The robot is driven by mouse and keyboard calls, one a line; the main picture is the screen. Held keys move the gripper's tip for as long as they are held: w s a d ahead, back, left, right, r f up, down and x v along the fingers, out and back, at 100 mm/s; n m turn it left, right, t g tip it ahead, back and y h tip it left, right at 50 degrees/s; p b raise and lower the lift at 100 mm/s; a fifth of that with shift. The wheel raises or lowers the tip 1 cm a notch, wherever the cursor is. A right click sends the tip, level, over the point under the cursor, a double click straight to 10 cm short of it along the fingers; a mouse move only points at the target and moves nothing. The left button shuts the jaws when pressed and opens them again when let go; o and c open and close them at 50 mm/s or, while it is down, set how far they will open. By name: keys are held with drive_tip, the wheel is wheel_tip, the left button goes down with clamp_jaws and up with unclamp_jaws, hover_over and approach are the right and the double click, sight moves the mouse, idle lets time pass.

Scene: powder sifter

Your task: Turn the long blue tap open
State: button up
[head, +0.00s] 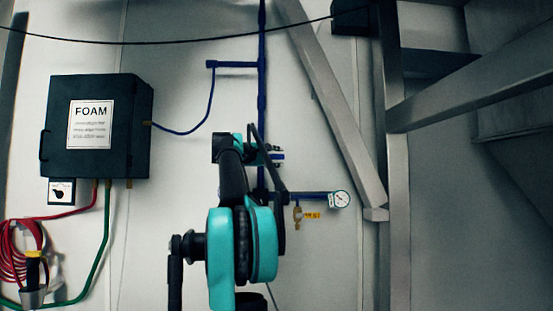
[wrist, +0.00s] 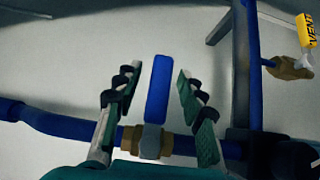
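The long blue tap (wrist: 159,88) shows in the wrist view as a blue lever standing up in the picture from a brass valve body (wrist: 129,140) on a horizontal blue pipe. My gripper (wrist: 154,85) is open, with one finger on each side of the lever. A gap shows between the lever and each finger, so neither appears to touch it. In the head view my gripper (head: 277,155) is at the vertical blue pipe, and my arm hides most of the tap there.
The vertical blue pipe (head: 262,90) runs close beside my gripper. A gauge (head: 339,199) and a small brass valve with a yellow tag (head: 312,216) sit to the right. A black FOAM box (head: 93,162) hangs at left. A diagonal metal beam (head: 335,105) stands at right.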

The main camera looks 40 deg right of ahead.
clamp_jaws()
